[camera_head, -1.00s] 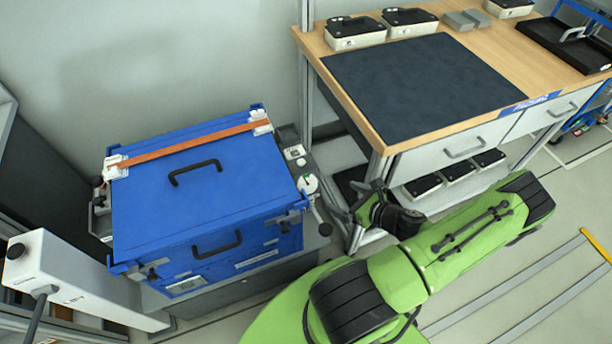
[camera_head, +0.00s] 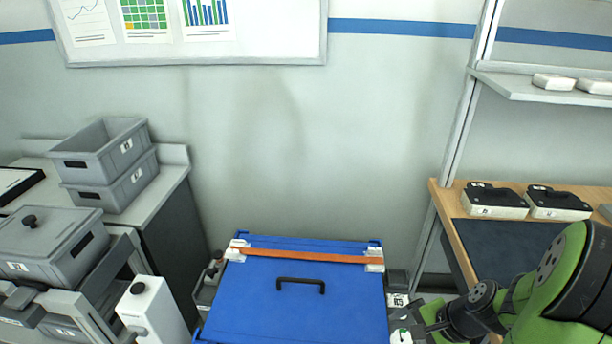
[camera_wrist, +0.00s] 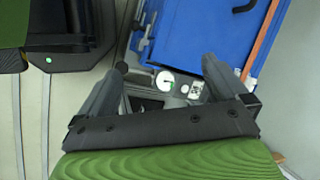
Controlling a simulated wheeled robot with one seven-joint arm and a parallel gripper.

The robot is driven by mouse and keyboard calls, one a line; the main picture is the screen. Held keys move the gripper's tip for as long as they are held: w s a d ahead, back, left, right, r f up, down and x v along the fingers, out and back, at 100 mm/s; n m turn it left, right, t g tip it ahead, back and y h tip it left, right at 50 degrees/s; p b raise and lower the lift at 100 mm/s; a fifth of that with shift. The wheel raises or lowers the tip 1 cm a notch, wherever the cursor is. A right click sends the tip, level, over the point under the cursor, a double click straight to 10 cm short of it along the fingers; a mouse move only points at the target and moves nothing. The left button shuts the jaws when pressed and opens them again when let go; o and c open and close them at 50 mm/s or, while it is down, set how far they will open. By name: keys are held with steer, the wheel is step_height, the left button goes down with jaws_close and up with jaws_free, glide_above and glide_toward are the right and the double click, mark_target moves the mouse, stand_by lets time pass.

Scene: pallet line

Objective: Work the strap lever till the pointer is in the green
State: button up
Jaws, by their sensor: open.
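The orange strap (camera_head: 305,255) runs across the lid of the blue crate (camera_head: 345,303), between white corner pieces. In the wrist view the crate (camera_wrist: 205,35) is at top right. The round white gauge (camera_wrist: 165,80) stands beside the crate, with a little green on its face; the pointer is too small to read. A grey and black bar (camera_wrist: 146,35) near the gauge may be the strap lever, but I cannot tell it from a crate latch. My gripper (camera_wrist: 165,65) is open and empty, its fingers either side of the gauge in that view. In the head view the gauge (camera_head: 401,336) is at the bottom edge.
A wooden workbench (camera_head: 447,213) with black-topped boxes stands at right, close to my arm. Grey bins (camera_head: 103,160) and a white post (camera_head: 150,310) stand at left. A wall lies behind the crate. A label plate (camera_wrist: 197,89) sits beside the gauge.

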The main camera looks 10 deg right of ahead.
steer(key=s+a+r+n+h+p, duration=0.1)
steer(key=s+a+r+n, duration=0.2)
steer(key=r, duration=0.4)
steer(key=s+a+r+n+t+h+p, duration=0.1)
steer(key=s+a+r+n, duration=0.2)
steer(key=a+r+n, duration=0.3)
steer(key=s+a+r+n+t+h+p, duration=0.1)
steer(key=s+a+r+n+p, duration=0.1)
steer(key=r, duration=0.7)
steer(key=s+a+n, duration=0.1)
steer(key=a+n, duration=0.1)
steer(key=n, duration=0.1)
steer(key=shift+s+a+r+n+h, duration=0.2)
steer(key=shift+s+r+n+h, duration=0.05)
steer(key=shift+r+n+h, duration=0.15)
